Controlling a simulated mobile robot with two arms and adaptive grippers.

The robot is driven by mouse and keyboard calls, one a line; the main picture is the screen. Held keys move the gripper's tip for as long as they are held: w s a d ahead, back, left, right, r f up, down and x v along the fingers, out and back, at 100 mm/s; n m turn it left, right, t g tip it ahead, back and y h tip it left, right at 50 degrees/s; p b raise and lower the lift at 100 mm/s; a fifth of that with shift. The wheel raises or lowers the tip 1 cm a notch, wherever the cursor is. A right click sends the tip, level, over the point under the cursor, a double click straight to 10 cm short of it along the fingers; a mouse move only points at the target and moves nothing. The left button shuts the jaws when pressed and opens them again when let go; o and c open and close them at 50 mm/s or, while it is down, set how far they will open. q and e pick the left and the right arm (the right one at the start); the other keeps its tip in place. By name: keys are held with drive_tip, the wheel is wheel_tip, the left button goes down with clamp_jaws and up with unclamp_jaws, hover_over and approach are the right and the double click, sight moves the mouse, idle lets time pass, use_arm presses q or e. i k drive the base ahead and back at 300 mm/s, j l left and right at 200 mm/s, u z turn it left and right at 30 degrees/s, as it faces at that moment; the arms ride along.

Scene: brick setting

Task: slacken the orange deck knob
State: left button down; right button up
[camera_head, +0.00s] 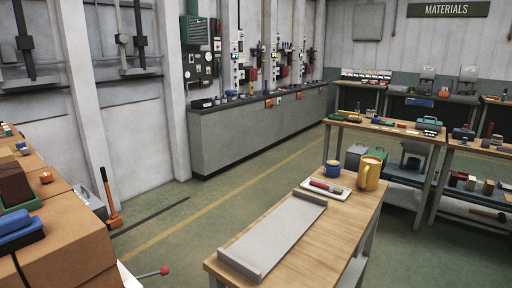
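A small orange round piece (46,177) sits on the brown surface at the left, beside dark brown blocks (14,184). It is too small to tell for sure whether it is the deck knob. A red ball (165,270) on a thin rod sticks out at the bottom left, next to a white sloped part (129,278). Neither of my grippers shows in the head view.
An orange-based tool with a long handle (112,205) leans left. The green floor between is open.

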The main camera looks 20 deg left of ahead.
sight(46, 177)
drive_tip(key=u, duration=1.85)
